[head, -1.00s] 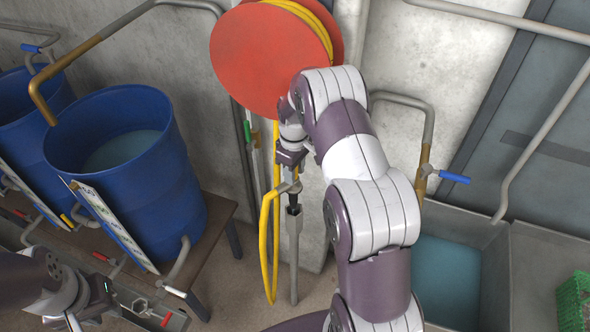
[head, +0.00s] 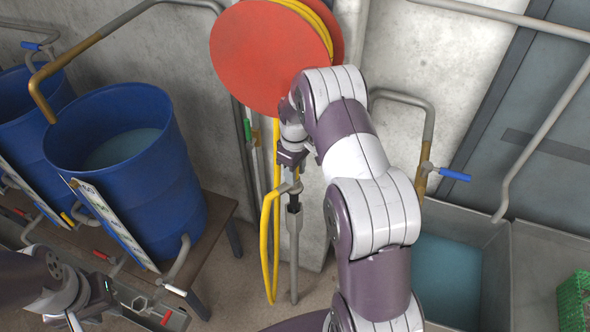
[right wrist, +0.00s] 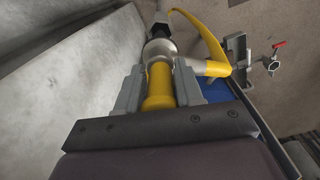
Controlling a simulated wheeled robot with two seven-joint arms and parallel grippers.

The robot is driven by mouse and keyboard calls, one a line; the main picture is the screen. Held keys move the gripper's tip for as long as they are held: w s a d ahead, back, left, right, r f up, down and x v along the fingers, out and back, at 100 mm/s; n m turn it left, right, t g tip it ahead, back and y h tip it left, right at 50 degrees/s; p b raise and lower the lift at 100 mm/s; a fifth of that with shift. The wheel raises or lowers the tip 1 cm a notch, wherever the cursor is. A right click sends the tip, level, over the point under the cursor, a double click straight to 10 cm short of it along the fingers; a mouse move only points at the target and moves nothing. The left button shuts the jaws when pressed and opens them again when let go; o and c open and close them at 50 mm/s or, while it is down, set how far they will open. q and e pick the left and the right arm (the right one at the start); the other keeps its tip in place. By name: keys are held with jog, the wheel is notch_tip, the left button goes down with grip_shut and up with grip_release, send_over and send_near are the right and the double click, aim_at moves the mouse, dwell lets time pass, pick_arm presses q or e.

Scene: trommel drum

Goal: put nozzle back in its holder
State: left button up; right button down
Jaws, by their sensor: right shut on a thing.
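My right gripper (head: 291,165) is shut on the nozzle (right wrist: 158,88), with its yellow grip between the fingers in the right wrist view. The nozzle has a silver collar and a dark tip pointing away from the gripper. In the head view the dark tip (head: 294,207) points down at the upper end of a grey upright tube (head: 294,255), which looks like the holder. I cannot tell whether the tip is inside the tube or just above it. A yellow hose (head: 266,240) loops beside the nozzle. My left gripper (head: 75,318) is at the lower left, its fingers unclear.
A red hose reel (head: 262,60) hangs on the concrete wall above. Blue drums (head: 165,185) stand on a bench to the left. A water-filled trough (head: 497,235) with a blue-handled tap (head: 453,175) is at the right, and a green crate (head: 573,300) is at the far right.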

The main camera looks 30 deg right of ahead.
aim_at(295, 192)
jog(key=shift+f+b, duration=1.05)
jog(key=shift+f, duration=0.6)
jog(key=shift+f+b, duration=1.1)
jog(key=shift+f, duration=0.6)
jog(key=shift+f, duration=0.1)
jog(key=shift+f+b, duration=1.05)
jog(key=shift+f, duration=0.4)
jog(key=c, duration=0.7)
grip_release()
jog(key=shift+o, duration=0.2)
